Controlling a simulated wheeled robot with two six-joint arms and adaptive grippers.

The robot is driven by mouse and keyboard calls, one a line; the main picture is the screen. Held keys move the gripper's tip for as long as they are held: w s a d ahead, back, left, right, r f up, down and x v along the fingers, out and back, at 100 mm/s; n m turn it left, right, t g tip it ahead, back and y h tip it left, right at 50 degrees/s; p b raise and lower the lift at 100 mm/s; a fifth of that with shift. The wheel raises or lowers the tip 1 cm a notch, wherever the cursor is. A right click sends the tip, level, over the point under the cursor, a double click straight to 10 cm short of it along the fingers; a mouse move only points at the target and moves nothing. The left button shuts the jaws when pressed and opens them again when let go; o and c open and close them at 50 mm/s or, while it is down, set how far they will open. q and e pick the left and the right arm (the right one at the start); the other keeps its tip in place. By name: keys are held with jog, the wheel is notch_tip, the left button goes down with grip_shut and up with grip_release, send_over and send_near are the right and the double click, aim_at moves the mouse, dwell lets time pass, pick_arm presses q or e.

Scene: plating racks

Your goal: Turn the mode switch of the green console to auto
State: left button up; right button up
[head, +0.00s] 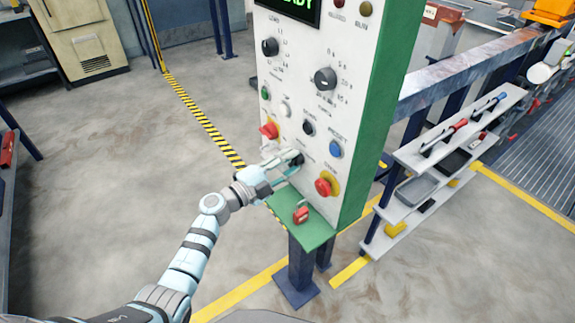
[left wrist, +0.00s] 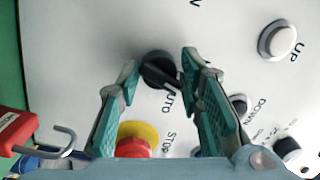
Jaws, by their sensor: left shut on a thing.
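The green console (head: 375,100) has a white front panel and stands ahead of me. Its mode switch is a black knob low on the panel (head: 298,158), and it also shows in the left wrist view (left wrist: 155,70), with a partly covered label ending in "UTO" beside it. My left gripper (head: 287,165) has its teal fingers on either side of this knob and is shut on it (left wrist: 160,64). The knob's bar slants toward the right finger; its exact setting is hard to tell. My right gripper is not in view.
A red emergency button (head: 323,187) is right of the knob, a red-and-yellow one (head: 268,130) above left. A red padlock (head: 301,214) lies on the green ledge below. A tool shelf (head: 420,205) stands to the right; the floor at left is clear.

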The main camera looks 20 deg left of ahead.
pick_arm(q)
jog(key=m+b, duration=0.1)
jog(key=m, duration=0.1)
jog(key=m+b, duration=0.1)
jog(key=m, duration=0.2)
jog(key=shift+f+m+h+b, duration=0.25)
jog(key=shift+m+h+b, duration=0.15)
jog(key=m+b, duration=0.1)
jog(key=m, duration=0.1)
jog(key=shift+r+m, duration=0.1)
jog(key=shift+m, duration=0.2)
jog(key=shift+r+m+b, duration=0.15)
jog(key=shift+m+b, duration=0.3)
jog(key=shift+m, duration=0.05)
jog(key=shift+r, duration=0.15)
jog(key=o, duration=1)
jog(key=shift+o, duration=0.2)
jog(key=shift+w+a+f, duration=0.1)
jog(key=shift+a+f, duration=0.1)
jog(key=v, duration=1.2)
